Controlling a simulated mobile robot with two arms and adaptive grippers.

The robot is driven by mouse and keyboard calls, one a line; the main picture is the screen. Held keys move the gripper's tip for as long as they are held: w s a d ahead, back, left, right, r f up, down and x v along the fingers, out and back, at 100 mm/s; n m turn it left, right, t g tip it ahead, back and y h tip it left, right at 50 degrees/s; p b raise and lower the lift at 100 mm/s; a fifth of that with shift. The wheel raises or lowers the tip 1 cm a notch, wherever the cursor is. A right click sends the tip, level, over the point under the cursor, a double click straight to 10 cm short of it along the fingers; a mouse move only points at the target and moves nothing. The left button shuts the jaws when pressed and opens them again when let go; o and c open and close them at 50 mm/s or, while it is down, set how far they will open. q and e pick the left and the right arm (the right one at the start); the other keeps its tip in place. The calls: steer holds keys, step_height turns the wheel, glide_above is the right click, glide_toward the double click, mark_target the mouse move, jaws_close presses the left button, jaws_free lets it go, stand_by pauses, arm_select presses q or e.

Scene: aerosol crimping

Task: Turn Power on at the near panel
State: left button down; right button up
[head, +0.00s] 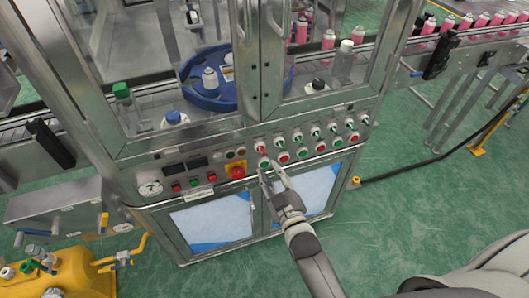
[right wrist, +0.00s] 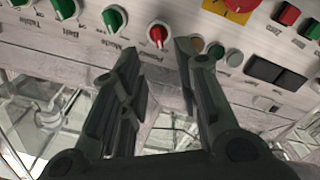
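The near panel (head: 222,166) is the sloped grey control face on the front of the machine. Its leftmost selector knob is red (head: 260,146), and the label beside it seems to read Power. In the right wrist view, which shows the panel upside down, the red knob (right wrist: 157,33) is just beyond the gap between my fingertips. My right gripper (head: 270,170) is open and empty in front of the panel's lower edge, just below this knob. Its two fingers also show spread apart in the right wrist view (right wrist: 157,50). My left gripper is in neither view.
A row of green selector knobs (head: 298,136) continues to the right, with green and red buttons below. A red emergency stop (head: 237,173) on a yellow plate sits left of the red knob. A pressure gauge (head: 150,189) is at the panel's left end.

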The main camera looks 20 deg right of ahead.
mark_target(262, 153)
steer(key=w, duration=0.7)
steer(key=shift+w+f+p, duration=0.1)
steer(key=shift+w+p, duration=0.05)
steer(key=shift+p, duration=0.2)
jaws_close()
